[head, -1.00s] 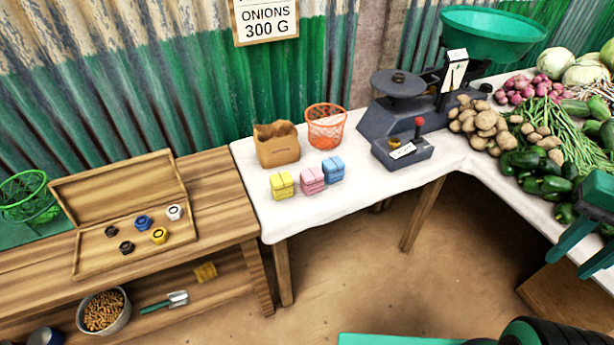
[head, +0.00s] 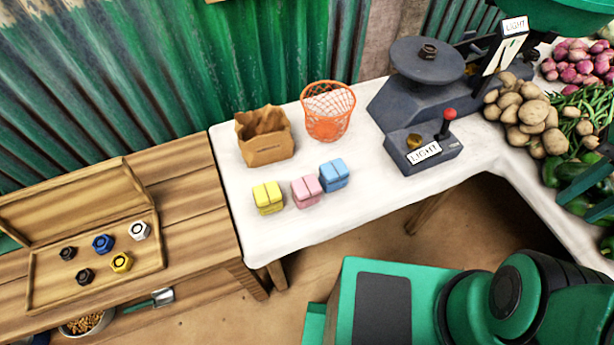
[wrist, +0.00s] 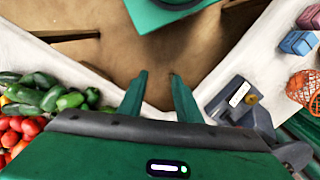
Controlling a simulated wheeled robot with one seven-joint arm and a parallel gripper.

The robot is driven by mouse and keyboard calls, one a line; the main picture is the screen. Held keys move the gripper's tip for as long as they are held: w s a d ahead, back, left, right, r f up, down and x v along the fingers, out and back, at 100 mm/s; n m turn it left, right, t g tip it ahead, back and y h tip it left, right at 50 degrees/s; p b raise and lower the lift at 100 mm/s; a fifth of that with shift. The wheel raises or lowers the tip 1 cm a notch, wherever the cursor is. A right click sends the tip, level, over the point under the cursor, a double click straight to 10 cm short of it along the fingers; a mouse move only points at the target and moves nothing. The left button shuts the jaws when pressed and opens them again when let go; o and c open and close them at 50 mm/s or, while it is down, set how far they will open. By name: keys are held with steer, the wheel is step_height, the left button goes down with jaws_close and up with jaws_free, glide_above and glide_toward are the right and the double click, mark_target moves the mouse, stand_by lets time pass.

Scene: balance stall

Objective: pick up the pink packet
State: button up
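The pink packet (head: 306,191) stands on the white-topped table between the yellow packet (head: 268,197) and the blue packet (head: 334,174). In the wrist view the pink packet (wrist: 309,18) is at the top right corner, partly cut off, beyond the blue packet (wrist: 298,42). My gripper (wrist: 157,75) is open and empty, its two green fingers apart over the floor and table corner. In the head view my gripper's fingers show only partly at the right edge, over the vegetables, well right of the packets.
A paper bag (head: 267,136) and orange basket (head: 328,111) stand behind the packets. A dark scale (head: 420,100) with a red-knobbed box is to their right. Potatoes (head: 522,112) and onions crowd the far right. A wooden tray (head: 95,255) of weights lies left. The cloth before the packets is clear.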

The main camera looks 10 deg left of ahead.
steer(key=shift+o, duration=1.2)
steer(key=shift+d, duration=0.1)
steer(key=o, duration=0.5)
steer(key=shift+s+r, duration=0.15)
steer(key=shift+s, duration=0.15)
steer(key=shift+w+a, duration=0.1)
steer(key=shift+a, duration=0.15)
steer(key=w+a+f+y, duration=0.2)
steer(key=w+a+f, duration=0.3)
steer(key=w, duration=0.4)
steer(key=m+g+y, duration=0.5)
steer(key=g+y, duration=0.2)
steer(key=y, duration=0.2)
glide_toward(309, 184)
steer(key=shift+x, duration=4.4)
